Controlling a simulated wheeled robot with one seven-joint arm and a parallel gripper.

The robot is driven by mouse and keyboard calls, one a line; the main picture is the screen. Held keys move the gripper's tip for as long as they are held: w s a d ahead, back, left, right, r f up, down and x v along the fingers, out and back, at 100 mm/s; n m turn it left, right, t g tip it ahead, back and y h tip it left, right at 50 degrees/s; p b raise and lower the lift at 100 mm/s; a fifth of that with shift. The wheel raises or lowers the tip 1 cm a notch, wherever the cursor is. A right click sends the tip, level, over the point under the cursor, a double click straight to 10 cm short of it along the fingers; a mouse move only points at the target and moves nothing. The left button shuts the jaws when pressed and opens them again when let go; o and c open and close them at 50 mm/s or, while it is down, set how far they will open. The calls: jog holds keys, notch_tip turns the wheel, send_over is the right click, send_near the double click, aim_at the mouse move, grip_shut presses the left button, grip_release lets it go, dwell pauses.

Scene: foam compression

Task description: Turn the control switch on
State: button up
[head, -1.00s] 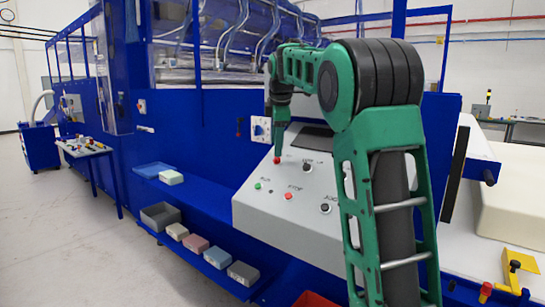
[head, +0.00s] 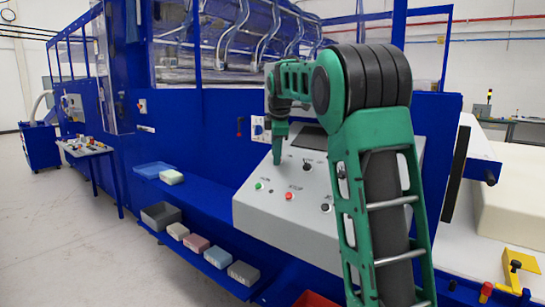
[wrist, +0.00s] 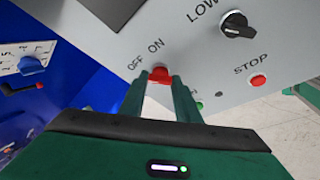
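The control switch, a small red knob (wrist: 159,75), sits on the sloped grey panel (head: 300,210) by the words OFF and ON. My gripper (wrist: 160,78) is down at the panel, with one green finger on each side of the knob. The fingers are apart and open around it. I cannot tell whether they touch it. In the head view my gripper (head: 278,162) points down at the panel's upper left, and the knob is hidden behind its tips.
A black LOW selector (head: 308,166), a red STOP button (head: 289,196), a green button (head: 259,186) and another black knob (head: 325,208) share the panel. A dark screen (head: 308,137) lies just above. Foam blocks (head: 195,242) lie on the lower blue shelf.

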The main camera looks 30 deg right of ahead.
jog(key=shift+a, duration=0.1)
jog(key=m, duration=0.3)
jog(key=shift+s+f+m+t+h, duration=0.15)
jog(key=shift+m+t+h, duration=0.15)
jog(key=shift+t, duration=0.1)
jog(key=m, duration=0.2)
jog(key=m+t+h, duration=0.1)
jog(key=m, duration=0.1)
jog(key=shift+s+a+f, duration=0.1)
jog(key=shift+a+f, duration=0.05)
jog(key=m+h, duration=0.1)
jog(key=m, duration=0.1)
jog(key=m+h, duration=0.1)
jog(key=m, duration=0.1)
jog(key=shift+a+f+m, duration=0.1)
jog(key=shift+a+m, duration=0.05)
jog(key=shift+m, duration=0.25)
jog(key=shift+m+h, duration=0.6)
jog(key=shift+m, duration=1)
jog(key=o, duration=1)
jog(key=shift+o, duration=0.2)
